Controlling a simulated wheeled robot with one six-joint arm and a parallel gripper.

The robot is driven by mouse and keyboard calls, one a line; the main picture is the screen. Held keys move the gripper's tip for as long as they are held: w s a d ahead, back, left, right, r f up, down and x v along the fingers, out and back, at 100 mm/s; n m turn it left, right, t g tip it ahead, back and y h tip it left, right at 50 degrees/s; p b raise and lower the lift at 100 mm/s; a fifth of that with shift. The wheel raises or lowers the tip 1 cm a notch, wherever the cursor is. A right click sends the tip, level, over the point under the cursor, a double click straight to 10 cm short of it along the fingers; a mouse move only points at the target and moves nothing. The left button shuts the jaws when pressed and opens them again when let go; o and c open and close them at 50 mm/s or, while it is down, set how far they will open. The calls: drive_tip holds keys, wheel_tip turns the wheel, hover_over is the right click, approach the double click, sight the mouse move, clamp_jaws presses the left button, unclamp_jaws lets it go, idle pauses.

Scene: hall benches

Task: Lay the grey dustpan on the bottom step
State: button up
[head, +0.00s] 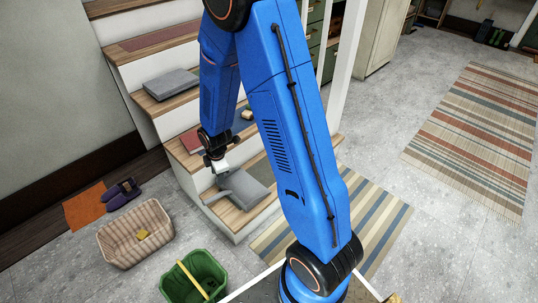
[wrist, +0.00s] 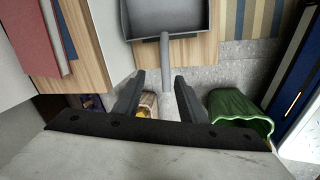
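The grey dustpan (head: 245,188) lies on the bottom step (head: 236,219) of the stairs, its handle pointing to the lower left and over the step's edge. In the wrist view the pan (wrist: 185,20) is at the top, and its handle (wrist: 165,62) runs down towards the gap between my fingers. My gripper (head: 216,164) is just above the dustpan near the stairs. In the wrist view its two fingers (wrist: 158,95) stand apart, with clear space on both sides of the handle line. It is open and touches nothing that I can see.
A red item (head: 193,138) lies on the step above, and a grey block (head: 172,83) higher up. On the floor are a woven basket (head: 118,245), a green bucket (head: 178,288), purple shoes (head: 122,193) and an orange mat (head: 84,207). A striped rug (head: 375,215) lies right of the stairs.

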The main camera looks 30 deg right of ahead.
drive_tip(key=s+d+r+m, duration=0.1)
drive_tip(key=s+r+m, duration=0.2)
drive_tip(key=r, duration=0.4)
drive_tip(key=s+d+r+m+t, duration=0.1)
drive_tip(key=s+r+m, duration=0.1)
drive_tip(key=s+r, duration=0.35)
drive_tip(key=s+d+r+m, duration=0.1)
drive_tip(key=r+m, duration=0.2)
drive_tip(key=r, duration=0.6)
drive_tip(key=s+d+r+m, duration=0.1)
drive_tip(key=s+r+m, duration=0.2)
drive_tip(key=s, duration=0.3)
drive_tip(key=s+r+m, duration=0.3)
drive_tip(key=s+r, duration=0.1)
drive_tip(key=s, duration=0.3)
drive_tip(key=s+d+r+m+t, duration=0.1)
drive_tip(key=s+r+m, duration=0.2)
drive_tip(key=s, duration=0.4)
drive_tip(key=shift+s+d+r, duration=0.25)
drive_tip(key=shift+d+r, duration=0.1)
drive_tip(key=shift+r, duration=0.45)
